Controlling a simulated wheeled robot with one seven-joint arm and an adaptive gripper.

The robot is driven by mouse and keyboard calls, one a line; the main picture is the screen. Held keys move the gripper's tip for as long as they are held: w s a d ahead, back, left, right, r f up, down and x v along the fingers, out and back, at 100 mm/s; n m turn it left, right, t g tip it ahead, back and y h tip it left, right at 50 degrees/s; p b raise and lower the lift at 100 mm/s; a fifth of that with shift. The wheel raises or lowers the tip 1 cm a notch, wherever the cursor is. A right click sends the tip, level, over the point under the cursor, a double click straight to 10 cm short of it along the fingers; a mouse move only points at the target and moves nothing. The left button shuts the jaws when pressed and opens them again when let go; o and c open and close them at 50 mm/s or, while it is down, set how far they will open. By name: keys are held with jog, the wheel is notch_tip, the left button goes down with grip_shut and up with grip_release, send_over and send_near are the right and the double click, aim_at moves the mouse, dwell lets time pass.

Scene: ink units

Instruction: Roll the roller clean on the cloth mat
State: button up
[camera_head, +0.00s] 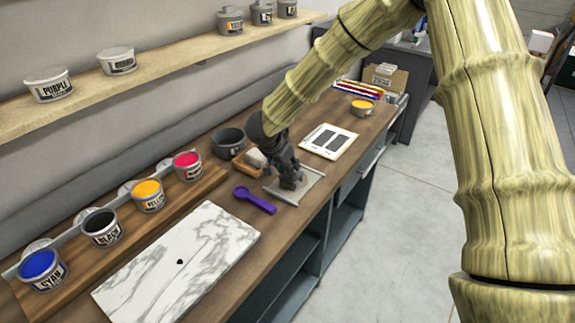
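The cloth mat (312,190) looks like a small grey square lying near the front edge of the workbench. My gripper (290,183) is dark and points down over the mat, hiding much of its middle. Its fingertips are too small and dark to show whether they are open or shut, or whether they hold anything. A pale rounded piece with an orange-brown wooden part (246,169) sits just left of my gripper, partly hidden by it. I cannot tell whether this is the roller; no other roller shows clearly.
A purple scoop-like tool (255,201) lies left of the mat. A marble slab (178,262) fills the front left. Open ink tins, such as yellow (148,194), stand on a wooden board behind. A dark bowl (228,142) and a white panel (329,141) flank my gripper.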

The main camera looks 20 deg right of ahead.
jog(key=shift+w+d+r+p, duration=0.15)
jog(key=shift+w+d+p, duration=0.15)
jog(key=shift+p, duration=0.15)
jog(key=shift+w+d+p, duration=0.5)
jog(key=shift+d+p, duration=0.2)
jog(key=shift+p, duration=0.15)
jog(key=shift+w+d+p, duration=0.35)
jog(key=shift+d+p, duration=0.05)
jog(key=shift+d, duration=0.05)
